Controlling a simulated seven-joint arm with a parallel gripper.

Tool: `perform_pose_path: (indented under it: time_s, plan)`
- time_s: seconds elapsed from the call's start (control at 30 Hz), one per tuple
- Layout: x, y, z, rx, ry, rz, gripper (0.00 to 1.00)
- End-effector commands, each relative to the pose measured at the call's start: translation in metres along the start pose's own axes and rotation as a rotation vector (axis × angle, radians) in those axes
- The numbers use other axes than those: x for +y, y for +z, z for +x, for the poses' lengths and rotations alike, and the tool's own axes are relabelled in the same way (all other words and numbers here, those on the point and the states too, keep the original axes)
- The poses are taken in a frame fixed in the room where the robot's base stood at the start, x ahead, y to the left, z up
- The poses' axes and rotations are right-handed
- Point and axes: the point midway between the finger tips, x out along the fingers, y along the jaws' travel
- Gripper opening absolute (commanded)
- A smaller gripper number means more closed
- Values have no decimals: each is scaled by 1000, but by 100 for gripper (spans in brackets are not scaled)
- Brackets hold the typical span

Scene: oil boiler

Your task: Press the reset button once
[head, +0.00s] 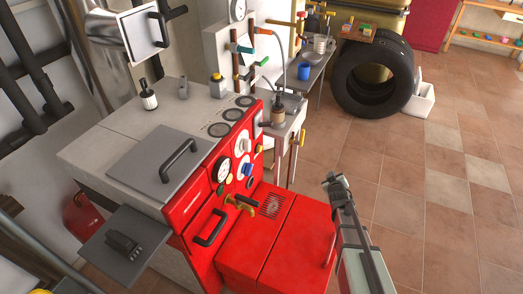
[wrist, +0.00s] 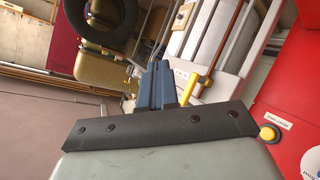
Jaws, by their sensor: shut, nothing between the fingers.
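The red boiler front panel (head: 197,203) stands left of centre in the head view and carries gauges, knobs and levers. A small yellow button (head: 258,148) sits near its right edge. A yellow button in a dark ring also shows in the wrist view (wrist: 268,133), beside a small label too small to read. I cannot tell for certain which control is the reset button. My gripper (head: 333,179) is shut and empty, in the air right of the panel and apart from it. Its dark fingers show in the wrist view (wrist: 158,82), pointing away from the panel.
A blue knob (head: 249,169) and a brass lever (head: 240,203) stick out of the panel. The red lower casing (head: 270,240) juts forward below. A pump with pipes (head: 280,108) stands behind. A tyre (head: 373,78) leans farther back. The tiled floor at right is clear.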

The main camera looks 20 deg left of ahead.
Motion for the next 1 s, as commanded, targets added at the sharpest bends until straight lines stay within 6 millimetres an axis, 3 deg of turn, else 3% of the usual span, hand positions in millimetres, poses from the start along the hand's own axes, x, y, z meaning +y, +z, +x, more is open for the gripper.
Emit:
perform_pose_path:
  time_s: [0.1, 0.3, 0.5, 0.7, 1.0]
  plan:
    - [-27, -37, 17, 154, -3, -87, 0]
    - [-74, -94, 24, 409, -9, -212, 0]
    - [-112, -131, 19, 595, -16, -289, 0]
    - [-129, -146, 14, 681, -20, -320, 0]
    - [-131, -148, 12, 691, -20, -324, 0]
